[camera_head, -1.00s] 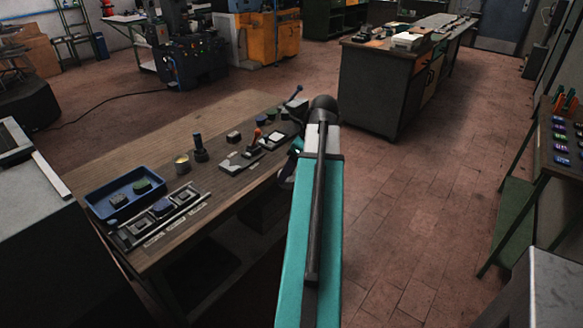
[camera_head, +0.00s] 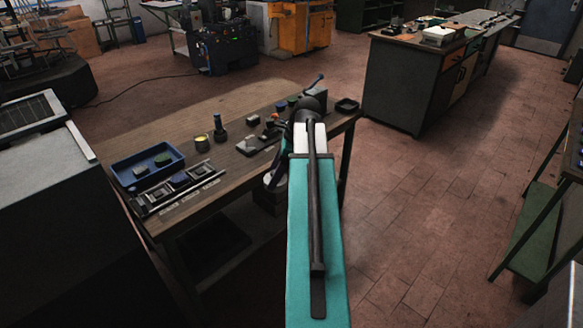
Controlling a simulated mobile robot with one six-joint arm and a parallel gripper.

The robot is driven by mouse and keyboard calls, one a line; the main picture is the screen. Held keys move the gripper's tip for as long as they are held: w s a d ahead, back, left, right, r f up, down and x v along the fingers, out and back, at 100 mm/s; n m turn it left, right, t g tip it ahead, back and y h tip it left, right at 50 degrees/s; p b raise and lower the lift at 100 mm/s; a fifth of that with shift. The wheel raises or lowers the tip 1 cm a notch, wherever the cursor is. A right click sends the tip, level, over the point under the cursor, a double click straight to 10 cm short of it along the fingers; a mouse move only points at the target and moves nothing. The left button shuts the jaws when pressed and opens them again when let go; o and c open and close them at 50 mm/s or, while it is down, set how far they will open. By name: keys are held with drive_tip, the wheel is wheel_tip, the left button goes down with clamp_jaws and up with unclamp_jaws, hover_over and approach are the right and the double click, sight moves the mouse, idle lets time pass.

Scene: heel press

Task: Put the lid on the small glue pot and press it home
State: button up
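A small round pot with a yellow top surface (camera_head: 202,142), which looks like the glue pot, stands upright on the wooden bench (camera_head: 190,108), left of my arm. No lid shows on it. Small round dark pieces (camera_head: 281,106) stand near the back of the bench, close to my arm's end; I cannot tell whether one is the lid. My teal arm reaches forward over the bench's right part. Its dark wrist end hides whatever is beyond it, and my gripper's fingers do not show.
A blue tray (camera_head: 122,177) with a green and a dark piece lies at the bench's left. A rack of square pieces (camera_head: 150,204) lies before it. A dark upright tool (camera_head: 219,128) stands beside the pot. A black dish (camera_head: 347,105) sits at the right end.

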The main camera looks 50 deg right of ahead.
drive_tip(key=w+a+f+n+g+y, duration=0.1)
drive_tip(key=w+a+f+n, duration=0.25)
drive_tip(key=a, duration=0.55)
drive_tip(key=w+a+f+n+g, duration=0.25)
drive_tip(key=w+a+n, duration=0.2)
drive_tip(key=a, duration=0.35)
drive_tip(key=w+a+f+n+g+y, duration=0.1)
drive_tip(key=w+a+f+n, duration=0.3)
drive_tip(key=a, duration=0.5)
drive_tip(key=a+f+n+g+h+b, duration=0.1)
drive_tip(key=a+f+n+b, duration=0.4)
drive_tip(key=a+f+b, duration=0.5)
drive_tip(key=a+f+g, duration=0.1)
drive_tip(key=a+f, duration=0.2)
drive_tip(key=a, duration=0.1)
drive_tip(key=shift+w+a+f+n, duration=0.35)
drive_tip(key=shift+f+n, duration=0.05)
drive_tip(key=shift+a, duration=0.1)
